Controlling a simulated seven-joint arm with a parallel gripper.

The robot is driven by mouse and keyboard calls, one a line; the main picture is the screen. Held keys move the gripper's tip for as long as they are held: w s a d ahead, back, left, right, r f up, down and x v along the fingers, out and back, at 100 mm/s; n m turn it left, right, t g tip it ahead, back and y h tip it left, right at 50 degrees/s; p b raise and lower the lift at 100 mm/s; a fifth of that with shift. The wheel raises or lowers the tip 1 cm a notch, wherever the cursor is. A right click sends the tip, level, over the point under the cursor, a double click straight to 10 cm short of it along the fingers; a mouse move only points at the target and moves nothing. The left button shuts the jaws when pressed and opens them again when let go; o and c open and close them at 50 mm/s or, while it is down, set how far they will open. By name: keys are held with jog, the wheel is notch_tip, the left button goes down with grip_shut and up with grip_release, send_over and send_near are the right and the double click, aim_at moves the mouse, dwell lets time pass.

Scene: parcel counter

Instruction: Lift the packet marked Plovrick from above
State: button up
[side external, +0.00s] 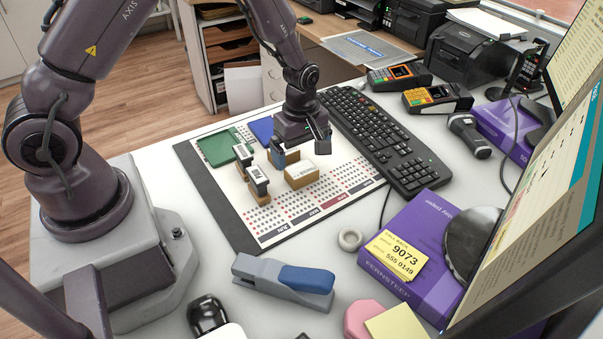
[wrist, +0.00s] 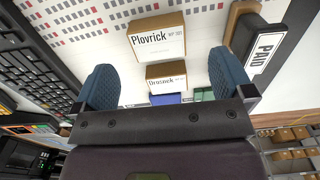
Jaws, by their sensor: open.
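The packet marked Plovrick (wrist: 157,37) is a small tan box with a white label on top. In the wrist view it lies flat at the top centre, beyond the fingertips. In the side view it is the nearer box (side external: 302,173) on the desk planner. A second, similar packet (wrist: 166,77) with a different, hard-to-read name sits behind it, between the fingers in the wrist view. My gripper (side external: 301,149) is open and empty, pointing down just behind the Plovrick packet. Its blue fingers (wrist: 160,62) stand wide apart; the gripper largely hides the second packet in the side view.
Black-and-wood stamps (side external: 257,180), one marked PAID in the wrist view (wrist: 265,52), stand left of the packets. A keyboard (side external: 385,137) lies to the right. A green tray (side external: 219,147) is at the back left. The planner (side external: 285,220) is clear in front.

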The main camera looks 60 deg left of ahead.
aim_at(303, 170)
jog(key=shift+w+d+f, duration=0.1)
jog(key=shift+f, duration=1.5)
jog(key=shift+w+d+f, duration=0.1)
jog(key=shift+f, duration=1.45)
jog(key=c, duration=1.1)
